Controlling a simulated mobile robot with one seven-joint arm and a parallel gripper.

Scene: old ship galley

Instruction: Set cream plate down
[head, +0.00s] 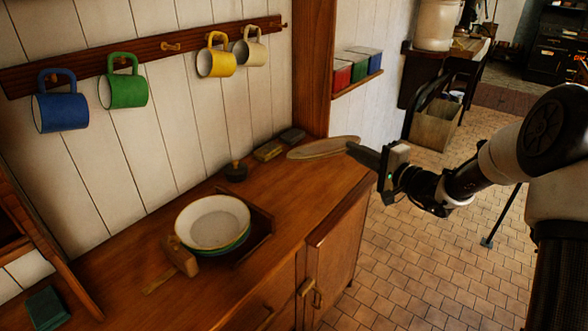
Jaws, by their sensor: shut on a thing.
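My gripper (354,152) is at the right, above the right end of the wooden counter (290,200). It is shut on the right edge of a flat, dull cream plate (320,148). The plate is seen almost edge-on and looks roughly level. I cannot tell how far it is above the counter. Another cream plate or shallow bowl (212,220) lies at the middle of the counter, on top of a green one (238,243). This stack sits in a wooden holder (262,226).
A wooden block (180,256) stands at the stack's front left. A dark knobbed object (235,171) and small boxes (270,150) lie along the wall. Blue, green, yellow and cream mugs hang from a rail (168,46). Counter between stack and right end is mostly clear.

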